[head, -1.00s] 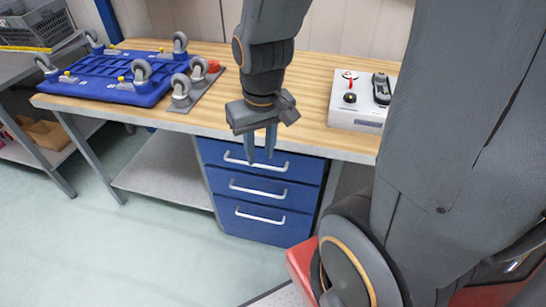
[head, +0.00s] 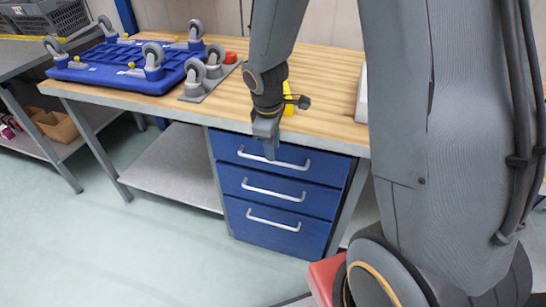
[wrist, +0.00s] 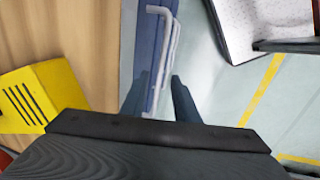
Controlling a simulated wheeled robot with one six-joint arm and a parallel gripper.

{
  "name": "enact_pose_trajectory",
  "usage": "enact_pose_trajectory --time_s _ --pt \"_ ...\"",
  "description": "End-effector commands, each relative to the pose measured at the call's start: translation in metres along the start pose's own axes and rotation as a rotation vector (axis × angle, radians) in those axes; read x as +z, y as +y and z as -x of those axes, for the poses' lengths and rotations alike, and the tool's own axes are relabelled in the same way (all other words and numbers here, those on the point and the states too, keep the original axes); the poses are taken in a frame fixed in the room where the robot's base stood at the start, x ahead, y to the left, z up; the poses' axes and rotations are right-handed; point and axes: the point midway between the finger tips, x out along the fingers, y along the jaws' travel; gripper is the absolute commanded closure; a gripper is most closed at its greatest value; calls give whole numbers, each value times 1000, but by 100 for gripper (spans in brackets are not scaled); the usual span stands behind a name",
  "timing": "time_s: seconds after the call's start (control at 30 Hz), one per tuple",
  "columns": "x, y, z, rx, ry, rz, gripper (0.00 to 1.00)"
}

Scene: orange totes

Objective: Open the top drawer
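The blue drawer unit hangs under the workbench, with its top drawer (head: 320,166) at the upper level, shut and level with the drawers below. Its pale bar handle (head: 295,165) runs across the front. My gripper (head: 270,157) points down at the top drawer, near the left part of the handle. In the wrist view the two fingers (wrist: 158,88) are spread apart, and the handle (wrist: 165,45) runs lengthwise into the gap between them. I cannot tell whether either finger touches it. Part of the handle's near end is hidden by the gripper.
The wooden workbench top (head: 330,65) overhangs the drawers, close to my gripper. A yellow object (head: 288,98) sits on it behind my wrist. A blue wheeled dolly (head: 115,68) lies upside down at left. A grey shelf (head: 175,165) is left of the drawers. Floor in front is clear.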

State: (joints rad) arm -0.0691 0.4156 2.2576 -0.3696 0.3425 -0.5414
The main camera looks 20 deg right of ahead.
Motion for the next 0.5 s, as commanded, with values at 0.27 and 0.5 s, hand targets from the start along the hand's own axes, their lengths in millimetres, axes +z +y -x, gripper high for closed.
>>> enact_pose_trajectory --time_s 0.27,0.5 --pt "0 0 -37 -1 -1 -2 72" --pt "0 0 -44 0 1 -2 72"
